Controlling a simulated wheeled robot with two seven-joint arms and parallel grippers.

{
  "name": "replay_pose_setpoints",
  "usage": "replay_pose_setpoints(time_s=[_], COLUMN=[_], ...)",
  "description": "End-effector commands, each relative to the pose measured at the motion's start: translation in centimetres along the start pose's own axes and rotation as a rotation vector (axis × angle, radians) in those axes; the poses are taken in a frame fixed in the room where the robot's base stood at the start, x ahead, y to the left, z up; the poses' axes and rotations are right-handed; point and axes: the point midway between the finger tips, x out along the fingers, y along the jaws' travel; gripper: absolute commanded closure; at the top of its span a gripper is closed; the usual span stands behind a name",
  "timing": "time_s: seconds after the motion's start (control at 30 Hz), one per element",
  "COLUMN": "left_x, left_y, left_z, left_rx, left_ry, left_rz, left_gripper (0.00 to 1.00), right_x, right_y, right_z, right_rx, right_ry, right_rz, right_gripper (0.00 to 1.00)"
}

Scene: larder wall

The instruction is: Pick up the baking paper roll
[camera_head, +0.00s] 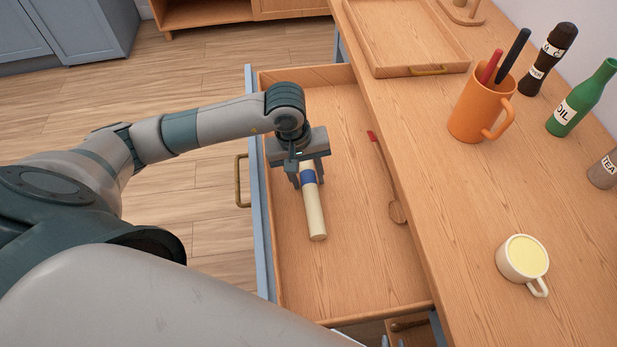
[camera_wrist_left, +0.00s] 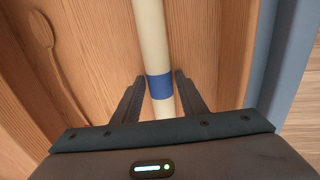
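The baking paper roll (camera_head: 315,215) is a long cream cylinder with a blue band, lying in the open wooden drawer (camera_head: 365,255). In the left wrist view the roll (camera_wrist_left: 150,40) runs up the picture, with its blue band near the fingertips. My left gripper (camera_head: 308,181) points down into the drawer over the far part of the roll. In the left wrist view its fingers (camera_wrist_left: 160,78) stand on either side of the roll, open, with a narrow gap showing on each side. The roll's far end is hidden under the gripper. My right gripper is not in view.
A wooden spoon (camera_head: 396,210) with a red handle end lies in the drawer, right of the roll. On the counter stand a wooden tray (camera_head: 405,72), an orange mug (camera_head: 478,108) with pens, several bottles and a cream cup (camera_head: 512,268). The drawer's near part is clear.

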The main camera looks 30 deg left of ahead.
Motion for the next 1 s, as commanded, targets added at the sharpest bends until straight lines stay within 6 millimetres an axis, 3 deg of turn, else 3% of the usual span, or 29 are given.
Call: replay_pose_setpoints(time_s=[0.33,0.5,1.0], left_x=[0.0,0.0,-1.1], left_y=[0.0,0.0,0.2], left_z=[0.0,0.0,-0.1], left_rx=[0.000,-0.001,-0.001], left_ry=[0.000,0.000,0.002], left_rz=[0.000,0.000,0.002], left_gripper=[0.62,0.97,0.97], right_x=[0.0,0.0,0.4], right_y=[0.0,0.0,0.2], right_z=[0.0,0.0,0.6], right_rx=[0.000,0.000,0.001], right_ry=[0.000,-0.001,-0.023], right_rz=[0.000,0.000,0.002], right_gripper=[0.69,0.69,0.69])
